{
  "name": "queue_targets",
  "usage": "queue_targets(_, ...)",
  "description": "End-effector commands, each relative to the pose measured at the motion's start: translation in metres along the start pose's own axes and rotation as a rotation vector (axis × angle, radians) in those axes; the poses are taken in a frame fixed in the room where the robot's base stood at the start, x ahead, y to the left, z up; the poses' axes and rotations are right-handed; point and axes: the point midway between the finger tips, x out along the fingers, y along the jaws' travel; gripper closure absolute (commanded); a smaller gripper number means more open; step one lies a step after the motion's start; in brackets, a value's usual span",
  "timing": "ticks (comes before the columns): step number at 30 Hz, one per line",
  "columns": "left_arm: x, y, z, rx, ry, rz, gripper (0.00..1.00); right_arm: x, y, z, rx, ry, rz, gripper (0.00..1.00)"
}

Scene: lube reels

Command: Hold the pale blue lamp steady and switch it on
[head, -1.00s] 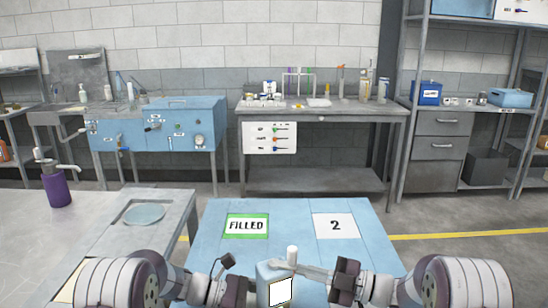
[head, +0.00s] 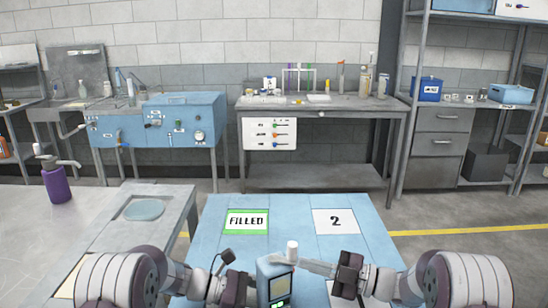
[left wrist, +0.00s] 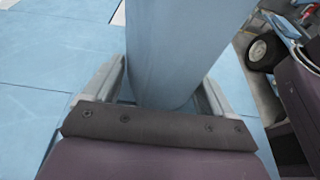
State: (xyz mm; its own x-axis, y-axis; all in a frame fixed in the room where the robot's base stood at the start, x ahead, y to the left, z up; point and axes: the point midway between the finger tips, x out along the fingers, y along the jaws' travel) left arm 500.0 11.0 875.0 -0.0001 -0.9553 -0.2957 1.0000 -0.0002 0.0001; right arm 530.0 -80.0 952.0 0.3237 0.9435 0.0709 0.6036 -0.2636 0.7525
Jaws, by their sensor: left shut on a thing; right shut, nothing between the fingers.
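The pale blue lamp (head: 266,269) is a box-like body at the bottom middle of the head view, with a greenish front panel and small bright green marks low on it. A white cylinder (head: 292,248) shows at its top. My left gripper (left wrist: 165,100) is shut on the lamp's pale blue body, which fills the space between its fingers in the left wrist view. My right gripper (head: 308,266) is shut and empty, its tips close to the lamp's top right by the white cylinder. I cannot tell whether they touch. The lamp's base is out of view.
The light blue table (head: 290,215) carries a FILLED card (head: 247,222) and a card marked 2 (head: 335,222); its middle is clear.

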Motion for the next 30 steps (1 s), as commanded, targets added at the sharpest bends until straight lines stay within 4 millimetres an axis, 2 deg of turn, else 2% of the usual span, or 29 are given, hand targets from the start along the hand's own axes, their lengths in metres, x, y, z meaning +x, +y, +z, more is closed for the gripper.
queue_targets(7, 0.000, 0.000, 0.000, 0.000, 0.000, 0.000, 0.44, -0.003, 0.002, 0.002, 0.000, 0.000, 0.001, 1.00)
queue_targets(19, 0.000, 0.000, 0.000, 0.000, 0.000, 0.000, 0.44, -0.038, 0.028, 0.028, -0.001, 0.000, 0.001, 1.00)
queue_targets(28, 0.000, 0.000, 0.000, 0.000, 0.000, 0.000, 0.44, -0.042, 0.031, 0.030, 0.000, 0.000, 0.000, 1.00)
queue_targets(29, 0.000, 0.000, 0.000, 0.000, 0.000, 0.000, 0.09, -0.042, 0.031, 0.030, 0.000, 0.000, 0.000, 1.00)
queue_targets(30, 0.000, 0.000, 0.000, 0.000, 0.000, 0.000, 0.00, -0.042, 0.031, 0.030, 0.000, 0.000, 0.000, 1.00)
